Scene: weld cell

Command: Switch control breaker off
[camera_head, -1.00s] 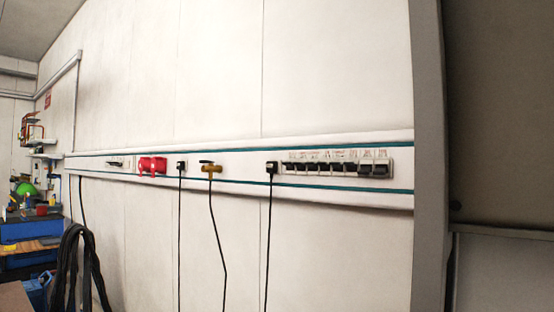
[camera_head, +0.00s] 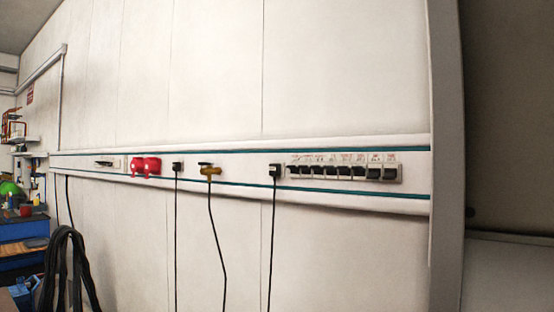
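A row of several black breaker switches (camera_head: 340,172) sits in a light panel at the right part of the wall-mounted trunking (camera_head: 230,193). Small labels are above the switches, too small to read, so I cannot tell which one is the control breaker. The two switches at the right end (camera_head: 381,174) look larger than the others. I cannot tell the position of each lever. Neither of my grippers is in view.
Left of the breakers, a black plug (camera_head: 275,170), a brass-coloured fitting (camera_head: 209,171) and red sockets (camera_head: 145,166) sit on the trunking, with cables hanging down. Black hoses (camera_head: 68,262) hang at the left. A grey post (camera_head: 447,150) stands right of the panel.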

